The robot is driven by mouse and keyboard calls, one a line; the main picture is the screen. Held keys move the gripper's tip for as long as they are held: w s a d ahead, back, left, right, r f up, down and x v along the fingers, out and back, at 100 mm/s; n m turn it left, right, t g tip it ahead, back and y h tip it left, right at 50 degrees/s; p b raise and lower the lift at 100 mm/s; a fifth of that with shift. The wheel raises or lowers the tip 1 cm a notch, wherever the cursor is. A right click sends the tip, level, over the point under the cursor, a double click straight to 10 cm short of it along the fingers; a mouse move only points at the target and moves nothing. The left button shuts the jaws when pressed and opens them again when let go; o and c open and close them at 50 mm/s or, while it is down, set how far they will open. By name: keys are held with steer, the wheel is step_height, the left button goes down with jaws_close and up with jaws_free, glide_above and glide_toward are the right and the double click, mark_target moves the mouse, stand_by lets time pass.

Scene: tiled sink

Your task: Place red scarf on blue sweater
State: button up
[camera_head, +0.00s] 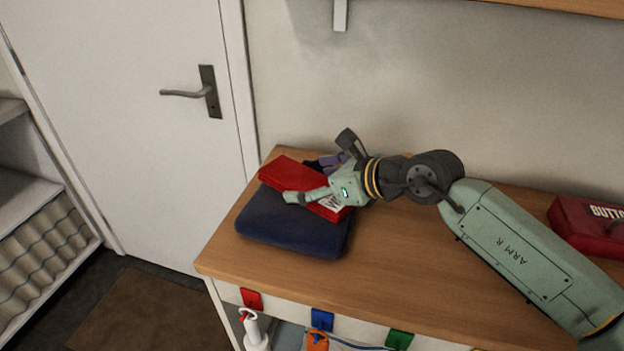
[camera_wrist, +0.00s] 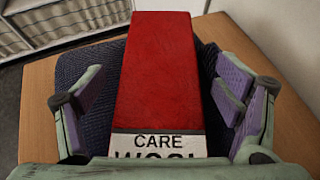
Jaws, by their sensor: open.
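The red scarf (camera_head: 294,175) is a folded strip lying across the top of the folded dark blue sweater (camera_head: 293,223) at the left end of the wooden counter. In the wrist view the scarf (camera_wrist: 165,75) runs lengthwise over the sweater (camera_wrist: 90,75), with a white "CARE" label at its near end. My gripper (camera_head: 317,182) is just over the scarf. In the wrist view its fingers (camera_wrist: 162,95) stand wide apart on either side of the scarf, with gaps between, so it is open and empty. My gripper hides part of the scarf in the head view.
The wooden counter (camera_head: 400,270) is clear between the sweater and a red box (camera_head: 590,225) at the right. A wall stands behind it. Coloured tags (camera_head: 322,319) hang along the front edge. A white door (camera_head: 130,120) and shelves (camera_head: 40,220) are at the left.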

steer(key=shift+r, duration=0.2)
steer(key=shift+s+d, duration=0.15)
steer(key=shift+d, duration=0.1)
steer(key=b+v, duration=0.3)
steer(key=v, duration=0.7)
steer(key=shift+s+d+r+b, duration=0.15)
steer(key=shift+s+d+b, duration=0.1)
steer(key=shift+b, duration=0.1)
steer(key=shift+s+d+r, duration=0.15)
steer(key=shift+s+r, duration=0.05)
steer(key=shift+r, duration=0.05)
